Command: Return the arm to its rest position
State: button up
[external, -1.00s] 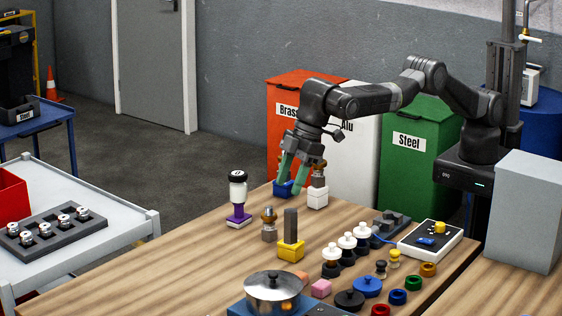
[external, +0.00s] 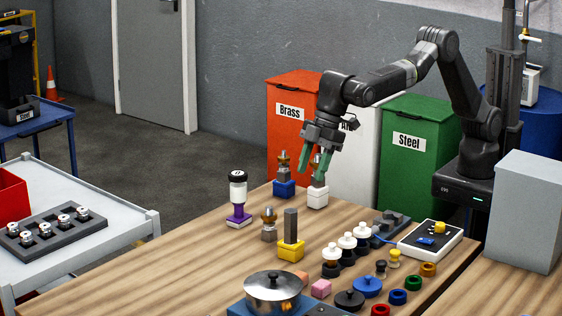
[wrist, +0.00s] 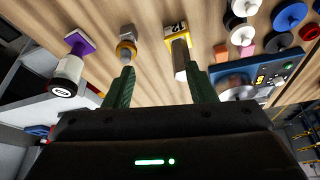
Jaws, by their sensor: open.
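My gripper (external: 316,162) is open, with green fingers pointing down above the far end of the wooden table (external: 190,268). Nothing is held between the fingers.
Several knobs and rings lie at the right. Red (external: 290,135) and green (external: 408,165) bins stand behind. A grey box (external: 525,210) is at right.

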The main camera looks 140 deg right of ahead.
jog(key=s+f+b, duration=0.2)
jog(key=s, duration=0.6)
jog(key=s+a+f+n+b, duration=0.1)
jog(key=s+f+b, duration=0.1)
jog(key=s, duration=0.7)
jog(key=shift+s+f+b, duration=0.25)
jog(key=shift+s+b, duration=0.05)
jog(key=shift+b, duration=0.5)
